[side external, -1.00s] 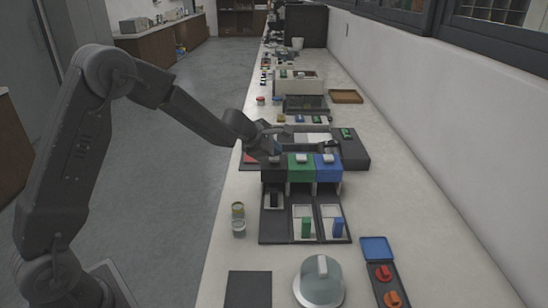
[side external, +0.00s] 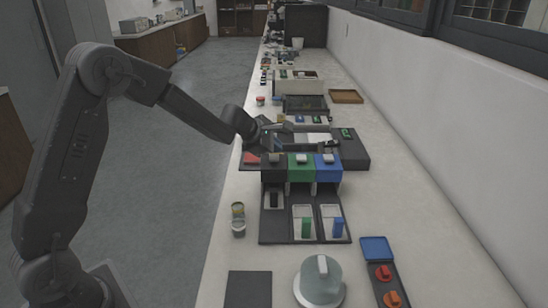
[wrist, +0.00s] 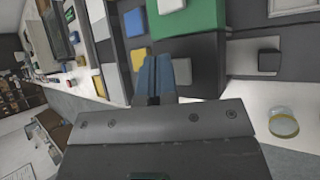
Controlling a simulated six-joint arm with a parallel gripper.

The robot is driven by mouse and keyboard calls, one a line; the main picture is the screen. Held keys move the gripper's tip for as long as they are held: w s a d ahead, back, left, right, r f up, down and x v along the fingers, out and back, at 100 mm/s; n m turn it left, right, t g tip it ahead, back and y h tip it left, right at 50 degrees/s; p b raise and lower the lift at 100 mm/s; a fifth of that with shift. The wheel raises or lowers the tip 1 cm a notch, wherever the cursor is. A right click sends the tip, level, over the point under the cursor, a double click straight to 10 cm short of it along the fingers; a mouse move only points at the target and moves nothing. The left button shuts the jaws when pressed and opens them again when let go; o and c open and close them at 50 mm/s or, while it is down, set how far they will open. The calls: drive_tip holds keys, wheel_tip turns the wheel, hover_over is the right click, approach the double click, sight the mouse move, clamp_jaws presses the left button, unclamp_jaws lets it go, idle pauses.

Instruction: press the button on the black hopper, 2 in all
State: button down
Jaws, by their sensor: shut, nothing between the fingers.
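The black hopper (side external: 273,173) stands at the left end of a row of three hoppers in the side view. Its pale button (side external: 275,158) is on top. In the wrist view the black hopper (wrist: 208,68) and its pale button (wrist: 182,71) lie just right of my fingertips. My gripper (side external: 274,147) is shut and empty, raised above the black hopper and apart from its button. The blue-grey fingers of my gripper (wrist: 154,68) partly cover the hopper's near edge in the wrist view.
The green hopper (side external: 301,172) and blue hopper (side external: 327,173) stand close on the right, each with a button on top. A black block (side external: 274,199) sits in the tray below the black hopper. Two jars (side external: 238,226) stand left of the trays. A domed device (side external: 319,282) stands in front.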

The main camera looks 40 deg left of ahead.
sight(274, 158)
drive_tip(key=shift+r, duration=0.2)
drive_tip(key=shift+r, duration=2.45)
drive_tip(key=s+d+r+m+g+h, duration=0.1)
drive_tip(key=s+d+r+m, duration=0.35)
drive_tip(key=s+m, duration=0.35)
drive_tip(key=s+d+r+m+g+h, duration=0.1)
drive_tip(key=s+d+r+m, duration=0.4)
drive_tip(key=s, duration=0.4)
drive_tip(key=s+f+m+g+y, duration=0.1)
drive_tip(key=s+f+m+y, duration=0.2)
drive_tip(key=s+m, duration=0.9)
drive_tip(key=s+f, duration=0.1)
drive_tip(key=s, duration=0.7)
drive_tip(key=shift+d, duration=0.4)
